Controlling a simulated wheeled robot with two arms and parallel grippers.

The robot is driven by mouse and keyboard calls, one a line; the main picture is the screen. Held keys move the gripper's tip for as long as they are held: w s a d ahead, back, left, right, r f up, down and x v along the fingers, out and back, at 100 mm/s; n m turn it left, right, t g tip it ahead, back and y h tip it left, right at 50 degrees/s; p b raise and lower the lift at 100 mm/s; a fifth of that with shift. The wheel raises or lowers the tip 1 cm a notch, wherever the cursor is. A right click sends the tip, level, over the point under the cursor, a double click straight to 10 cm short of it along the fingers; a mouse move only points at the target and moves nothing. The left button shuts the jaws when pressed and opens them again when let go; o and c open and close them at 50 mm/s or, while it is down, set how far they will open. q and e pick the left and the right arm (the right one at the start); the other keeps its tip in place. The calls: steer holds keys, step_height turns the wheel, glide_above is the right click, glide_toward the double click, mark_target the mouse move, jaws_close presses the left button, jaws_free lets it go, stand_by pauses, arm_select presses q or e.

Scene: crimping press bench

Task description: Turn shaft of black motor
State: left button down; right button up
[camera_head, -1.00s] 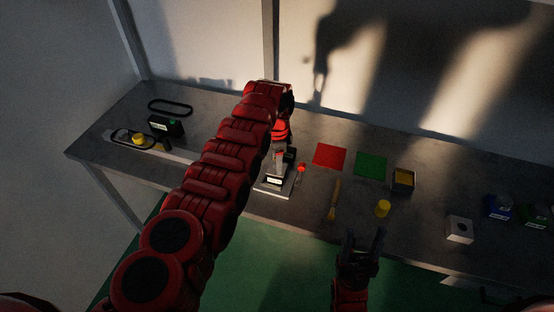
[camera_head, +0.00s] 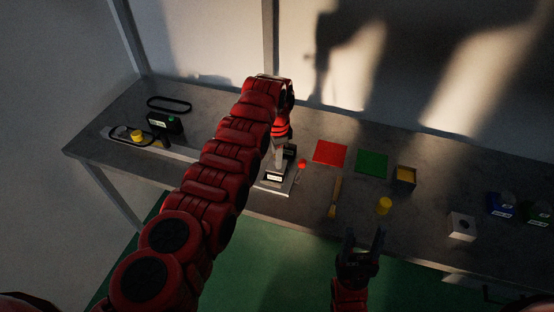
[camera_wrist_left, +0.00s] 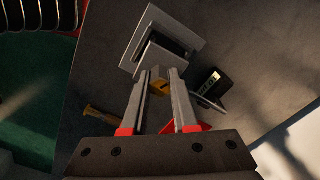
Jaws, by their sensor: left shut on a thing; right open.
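My left gripper (camera_head: 279,160) points down at a grey press-like device (camera_head: 280,187), far right of that box. In the left wrist view, my left gripper (camera_wrist_left: 158,92) is shut on a small yellow-brown piece (camera_wrist_left: 160,88) in front of a grey square frame (camera_wrist_left: 145,30). A labelled black part (camera_wrist_left: 217,84) is right of the fingers. What the held piece belongs to is unclear. My right gripper (camera_head: 364,243) is open and empty at the bench's front.
A yellow pulley (camera_head: 137,134) and black belt loop (camera_head: 170,105) lie near the black box. Red (camera_head: 329,152) and green mats (camera_head: 371,163), a wooden-handled tool (camera_head: 335,197), yellow cylinder (camera_head: 384,205), and several boxes including a grey one (camera_head: 461,227) occupy the right side.

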arm_select(q)
steer(key=n+b, duration=0.1)
steer(key=b, duration=0.1)
steer(key=n+b, duration=0.2)
steer(key=shift+f+b, duration=0.25)
steer(key=shift+b, duration=0.1)
steer(key=shift+r+n+b, duration=0.15)
steer(key=shift+n+b, duration=0.8)
steer(key=shift+n, duration=0.05)
steer(key=c, duration=0.7)
jaws_free()
steer(key=shift+r, duration=0.15)
